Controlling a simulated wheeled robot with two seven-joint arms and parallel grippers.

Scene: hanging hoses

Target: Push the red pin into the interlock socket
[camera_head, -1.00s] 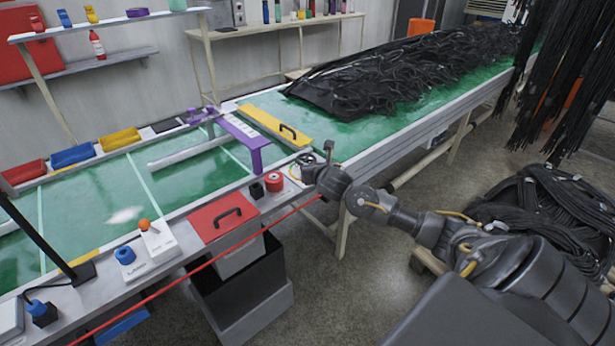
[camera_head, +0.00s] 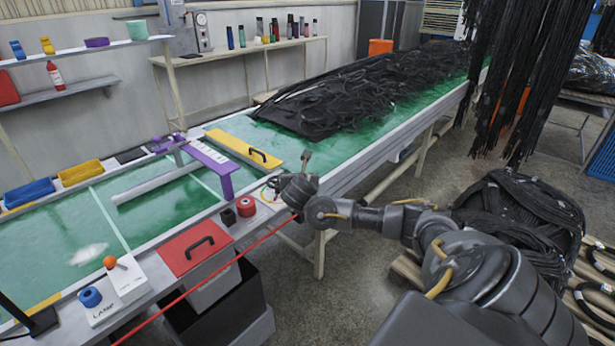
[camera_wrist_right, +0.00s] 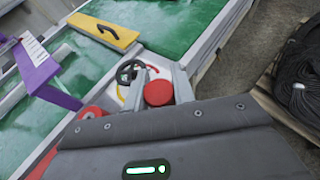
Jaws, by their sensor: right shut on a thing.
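My right gripper (camera_head: 292,188) is at the front rail of the green conveyor, to the right of a red roll. In the wrist view its two grey fingers (camera_wrist_right: 158,84) are shut on a round red piece (camera_wrist_right: 158,93), which looks like the head of the red pin. The pin's shaft is hidden. A dark ring (camera_wrist_right: 130,72) with yellow and red curved marks lies just beyond the fingers, to the left. I cannot tell whether it belongs to the interlock socket, or whether the pin touches it. My left gripper is not in view.
The red roll (camera_head: 245,206) and a black cup (camera_head: 228,217) stand on the rail left of my gripper. A red cord (camera_head: 205,278) runs along the front. A yellow plate (camera_head: 240,145) and purple bracket (camera_head: 212,165) lie beyond. Black hoses hang at right.

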